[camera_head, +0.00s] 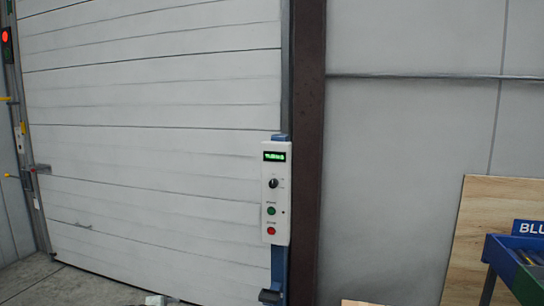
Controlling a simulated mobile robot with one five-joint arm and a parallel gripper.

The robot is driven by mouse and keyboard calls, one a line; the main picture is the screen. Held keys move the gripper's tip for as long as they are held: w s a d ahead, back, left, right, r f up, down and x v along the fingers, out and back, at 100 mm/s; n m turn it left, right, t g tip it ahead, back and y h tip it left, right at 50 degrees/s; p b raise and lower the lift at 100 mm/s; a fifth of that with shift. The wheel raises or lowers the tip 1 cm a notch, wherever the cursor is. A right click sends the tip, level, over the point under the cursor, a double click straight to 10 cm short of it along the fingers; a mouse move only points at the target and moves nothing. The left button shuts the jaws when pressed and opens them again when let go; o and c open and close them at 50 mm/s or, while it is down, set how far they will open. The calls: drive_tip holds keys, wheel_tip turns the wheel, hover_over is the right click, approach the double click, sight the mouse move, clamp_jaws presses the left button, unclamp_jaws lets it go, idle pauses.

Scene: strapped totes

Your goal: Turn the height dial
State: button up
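A white control box (276,216) is fixed on a blue post (279,272) in front of the large white door. A black dial (273,183) sits on its upper half, with small marks to the right of it. Above the dial is a green lit display (274,156); its text is too small to read. My gripper cannot be made out; small pale and dark shapes at the bottom edge are too cut off to identify.
A white sectional door (150,120) fills the left, beside a brown column (306,150). A red signal light (6,37) is at far left. Blue bins (510,258) and a plywood board (480,215) stand at the lower right. Bare floor (50,285) shows at the lower left.

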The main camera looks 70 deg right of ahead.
drive_tip(key=s+d+r+n+h+p, duration=0.2)
drive_tip(key=s+d+r+p, duration=0.3)
drive_tip(key=r, duration=0.4)
drive_tip(key=s+d+r+n+h+p, duration=0.1)
drive_tip(key=s+d+r+h+p, duration=0.2)
drive_tip(key=d+r, duration=0.6)
drive_tip(key=n+g+h+p, duration=0.2)
drive_tip(key=n+p, duration=0.6)
drive_tip(key=p, duration=0.3)
approach(272, 185)
drive_tip(key=d, duration=0.8)
drive_tip(key=shift+s+d, duration=0.2)
drive_tip(key=shift+d, duration=0.15)
clamp_jaws()
drive_tip(key=shift+d, duration=0.1)
